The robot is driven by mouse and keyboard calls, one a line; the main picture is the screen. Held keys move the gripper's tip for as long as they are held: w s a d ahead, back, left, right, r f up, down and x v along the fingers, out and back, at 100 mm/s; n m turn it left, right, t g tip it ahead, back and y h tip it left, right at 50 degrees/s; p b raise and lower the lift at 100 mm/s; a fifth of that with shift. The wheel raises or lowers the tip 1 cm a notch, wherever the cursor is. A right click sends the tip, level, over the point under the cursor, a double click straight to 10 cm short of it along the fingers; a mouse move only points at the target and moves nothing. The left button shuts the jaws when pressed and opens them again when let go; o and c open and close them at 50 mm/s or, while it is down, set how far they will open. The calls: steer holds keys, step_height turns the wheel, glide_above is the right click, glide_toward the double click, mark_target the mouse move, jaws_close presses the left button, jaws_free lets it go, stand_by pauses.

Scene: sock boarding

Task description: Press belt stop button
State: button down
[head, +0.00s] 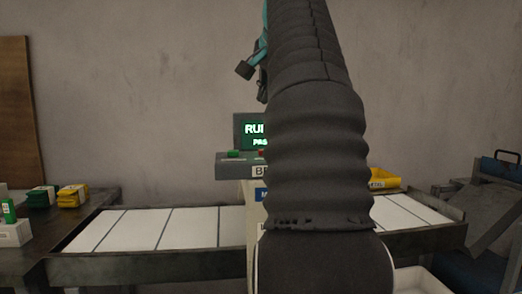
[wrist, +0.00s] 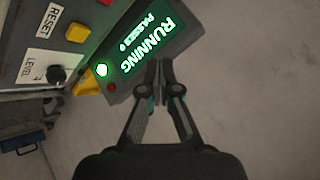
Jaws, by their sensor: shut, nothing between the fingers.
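The control box (head: 228,168) stands behind the belt, partly hidden by my arm. Its top carries a green button (head: 233,154) and a red button (head: 262,153) at my arm's edge. In the wrist view, a yellow button (wrist: 77,32) sits beside a RESET label, and a bit of red (wrist: 105,2) shows at the top edge. The screen (wrist: 150,45) reads RUNNING and PASSED 0, with a lit green lamp (wrist: 102,70) and a dark red lamp (wrist: 111,87) beside it. My gripper (wrist: 160,65) is shut and empty, its tips over the screen's edge in that view.
The pale belt (head: 190,228) runs across in front of the box. Green packs (head: 41,197) and yellow packs (head: 72,195) lie on the left table. A LEVEL knob (wrist: 56,74) sits on the panel.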

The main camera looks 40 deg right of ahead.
steer(key=shift+f, duration=0.1)
steer(key=shift+f, duration=1.7)
step_height(320, 180, down, 5)
steer(key=b, duration=0.4)
steer(key=shift+f+b, duration=0.1)
steer(key=shift+b, duration=0.2)
steer(key=shift+f, duration=0.45)
steer(key=shift+f+b, duration=0.5)
steer(key=shift+b, duration=0.1)
stand_by(0.5)
stand_by(0.4)
steer(key=shift+r+p, duration=0.95)
steer(key=shift+p, duration=0.15)
